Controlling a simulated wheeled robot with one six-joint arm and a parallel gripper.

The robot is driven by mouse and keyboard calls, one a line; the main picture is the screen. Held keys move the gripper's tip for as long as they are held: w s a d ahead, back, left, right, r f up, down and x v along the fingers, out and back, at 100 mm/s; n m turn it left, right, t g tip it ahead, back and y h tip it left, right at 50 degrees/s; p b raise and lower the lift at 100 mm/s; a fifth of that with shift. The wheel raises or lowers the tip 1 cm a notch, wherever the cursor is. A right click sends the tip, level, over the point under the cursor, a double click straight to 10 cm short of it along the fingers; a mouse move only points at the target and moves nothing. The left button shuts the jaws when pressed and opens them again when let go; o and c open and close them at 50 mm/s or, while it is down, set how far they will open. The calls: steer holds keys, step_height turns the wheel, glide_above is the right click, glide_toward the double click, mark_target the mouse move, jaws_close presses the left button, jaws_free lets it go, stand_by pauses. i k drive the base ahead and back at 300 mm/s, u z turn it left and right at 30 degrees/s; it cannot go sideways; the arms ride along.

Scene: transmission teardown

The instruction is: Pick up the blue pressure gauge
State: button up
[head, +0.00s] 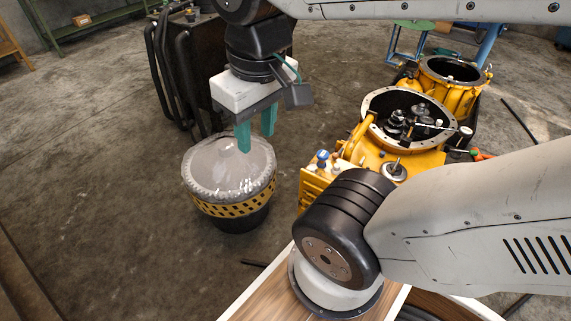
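My gripper (256,141) has two teal fingers that point down over a round bin (235,207). The fingers stand apart with nothing visible between them. A small blue, round-topped part (322,156) sits on the yellow transmission housing (376,157), to the right of my gripper. It may be the blue pressure gauge, but it is too small to tell. My gripper is apart from it.
The bin has a grey plastic-like cover and a perforated yellow band. A second yellow housing (455,85) stands behind. A dark cabinet with black hoses (168,80) is behind my gripper. Concrete floor (90,190) is clear at left.

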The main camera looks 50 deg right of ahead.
mark_target(322, 155)
steer(key=u, duration=0.15)
steer(key=i, duration=0.25)
steer(key=z, duration=1.7)
